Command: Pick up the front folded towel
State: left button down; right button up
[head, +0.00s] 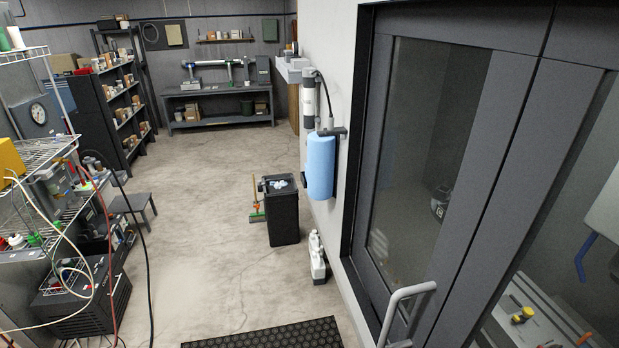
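I cannot make out any folded towel in the head view. A large light-blue roll (321,165) hangs on the white wall right of the middle, but it is a roll and not a folded stack. Crumpled pale blue and white material (278,184) lies in the top of a black bin (284,218) below and left of the roll. Neither of my grippers shows in this view.
A grey-framed glass door (470,150) with a pale handle (408,293) fills the right side. A black mat (270,335) lies at the front. A wire shelf (45,190) with hoses is at left. The middle floor is clear.

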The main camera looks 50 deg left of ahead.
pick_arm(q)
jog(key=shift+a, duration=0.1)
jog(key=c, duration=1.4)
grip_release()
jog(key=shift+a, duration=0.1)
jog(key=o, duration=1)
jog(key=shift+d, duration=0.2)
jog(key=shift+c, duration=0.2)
